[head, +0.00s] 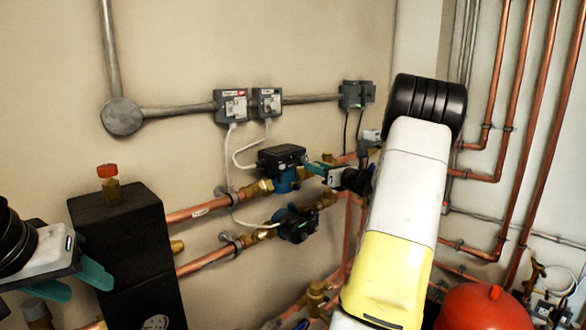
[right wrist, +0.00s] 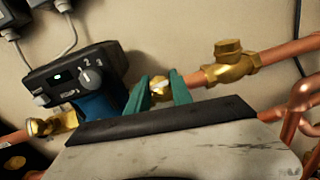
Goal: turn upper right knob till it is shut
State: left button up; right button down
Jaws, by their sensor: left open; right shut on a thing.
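The upper pump (head: 283,168), with a dark head and blue body, sits on the upper copper line; in the right wrist view its face (right wrist: 75,75) shows a dial. Just right of it on the same line is a small brass valve knob (right wrist: 160,91). My right gripper (right wrist: 162,92) has its teal fingers on either side of this knob and is shut on it. In the head view my right gripper (head: 316,169) reaches in from the right, and its own hand largely covers the knob. The knob's exact angle is hard to tell. My left gripper (head: 82,284) is open and empty at the lower left.
A lower pump (head: 294,223) sits on the copper line below. A brass fitting (right wrist: 230,62) is on the pipe right of the knob. A black block (head: 122,235) with a red-capped valve (head: 108,177) stands beside my left gripper. A red vessel (head: 482,308) is lower right.

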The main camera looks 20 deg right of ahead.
jog(key=n+y, duration=0.1)
jog(key=n, duration=0.2)
jog(key=n+g+y, duration=0.1)
jog(key=n+y, duration=0.1)
jog(key=shift+d+n, duration=0.1)
jog(key=shift+n, duration=0.3)
jog(key=n+g+y, duration=0.1)
jog(key=n, duration=0.2)
jog(key=n+g+y, duration=0.1)
jog(key=n+g, duration=0.1)
jog(key=n, duration=0.1)
jog(key=shift+g+y, duration=0.3)
jog(key=shift+y, duration=0.1)
jog(key=n+g, duration=0.1)
jog(key=n, duration=0.1)
jog(key=n+g, duration=0.2)
jog(key=n, duration=0.1)
jog(key=shift+n+y, duration=0.3)
jog(key=shift+n+g, duration=1.5)
jog(key=shift+n, duration=0.7)
jog(key=c, duration=1.1)
grip_release()
jog(key=shift+v, duration=3.8)
